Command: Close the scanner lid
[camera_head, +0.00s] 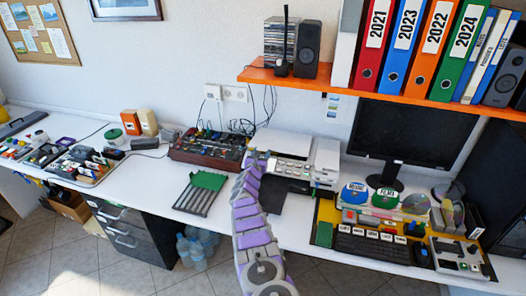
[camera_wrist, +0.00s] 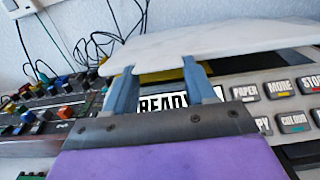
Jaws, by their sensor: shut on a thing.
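The scanner (camera_head: 290,170) is a pale grey and white machine on the desk. In the wrist view its panel (camera_wrist: 262,105) shows a "READY" display and buttons such as "PAPER", "MORE" and "COLOUR". The white scanner lid (camera_wrist: 215,45) crosses the top of the wrist view, its front edge raised above the panel, with a gap beneath it. My gripper (camera_wrist: 160,70) has its two blue fingers at the lid's front edge, towards its left part, and is shut on it. In the head view my gripper (camera_head: 258,158) is at the scanner's front left.
A dark red box of small parts (camera_head: 208,148) stands left of the scanner, with cables behind it. A green and grey tray (camera_head: 200,193) lies in front. An orange shelf (camera_head: 300,77) hangs above. A monitor (camera_head: 405,135) and a yellow board with discs stand to the right.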

